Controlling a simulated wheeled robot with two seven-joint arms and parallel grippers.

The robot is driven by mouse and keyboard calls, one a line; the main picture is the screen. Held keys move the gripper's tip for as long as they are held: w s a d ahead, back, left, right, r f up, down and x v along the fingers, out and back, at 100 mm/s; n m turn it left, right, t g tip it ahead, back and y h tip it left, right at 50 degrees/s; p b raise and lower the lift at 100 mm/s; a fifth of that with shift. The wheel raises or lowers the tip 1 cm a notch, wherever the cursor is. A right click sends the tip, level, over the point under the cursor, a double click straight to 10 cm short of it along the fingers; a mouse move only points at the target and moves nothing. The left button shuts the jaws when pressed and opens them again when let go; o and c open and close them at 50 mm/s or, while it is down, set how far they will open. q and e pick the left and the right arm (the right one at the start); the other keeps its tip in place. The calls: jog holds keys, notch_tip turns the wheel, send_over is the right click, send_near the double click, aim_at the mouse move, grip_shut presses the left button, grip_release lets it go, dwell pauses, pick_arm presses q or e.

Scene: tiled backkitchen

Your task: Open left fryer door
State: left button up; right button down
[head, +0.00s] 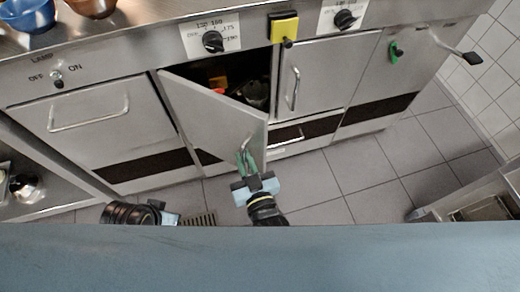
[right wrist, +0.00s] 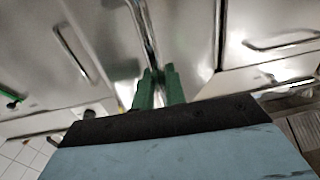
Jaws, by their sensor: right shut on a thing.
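The left fryer door (head: 210,113) stands partly open, swung out from its hinge on the left, with the dark cabinet inside showing. My right gripper (head: 244,160) is shut on the door's handle (head: 247,146) near its free edge. In the right wrist view the green fingers (right wrist: 159,85) close around the metal handle bar (right wrist: 146,35). My left gripper (head: 168,218) is low at the left, beside the floor grate; its fingers are too hidden to judge.
Inside the cabinet are a dark container (head: 254,93) and an orange item (head: 218,83). The right fryer door (head: 322,76) is closed. A closed panel with a handle (head: 90,113) is at the left. Tiled floor (head: 345,175) is free in front.

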pick_arm(q)
jog(key=shift+w+d, duration=0.1)
pick_arm(e)
jog(key=shift+s+a, duration=0.2)
jog(key=shift+a, duration=0.1)
jog(key=c, duration=1.6)
grip_release()
jog(key=shift+o, duration=0.2)
jog(key=shift+d, duration=0.1)
